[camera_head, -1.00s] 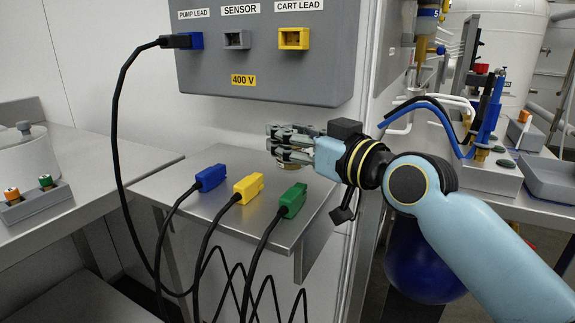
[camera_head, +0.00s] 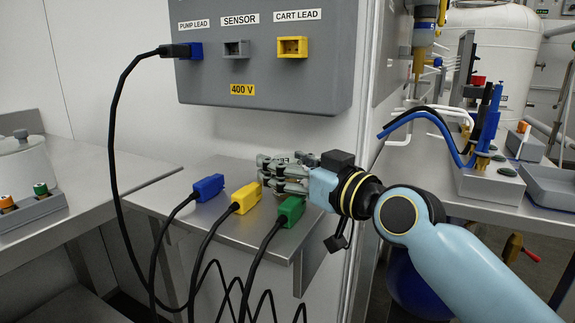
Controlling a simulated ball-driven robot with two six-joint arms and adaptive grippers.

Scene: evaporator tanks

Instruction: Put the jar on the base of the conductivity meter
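My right gripper (camera_head: 272,173) is low over the small metal shelf (camera_head: 160,205), just behind the green plug (camera_head: 291,209) and right of the yellow plug (camera_head: 246,197). Its fingers are seen side-on, so whether they are open or shut is unclear. I cannot make out a jar; anything between or behind the fingers is hidden. A grey block with a blue upright part (camera_head: 487,122), a blue cable and green round tops stands on the right bench. I cannot tell whether it is the conductivity meter. My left gripper is out of view.
A blue plug (camera_head: 208,187) lies left of the yellow one; their black cables hang in front. A grey 400 V panel (camera_head: 265,85) hangs above. A lidded white pot (camera_head: 22,158) stands on the left bench. A wall post (camera_head: 362,130) separates shelf and right bench.

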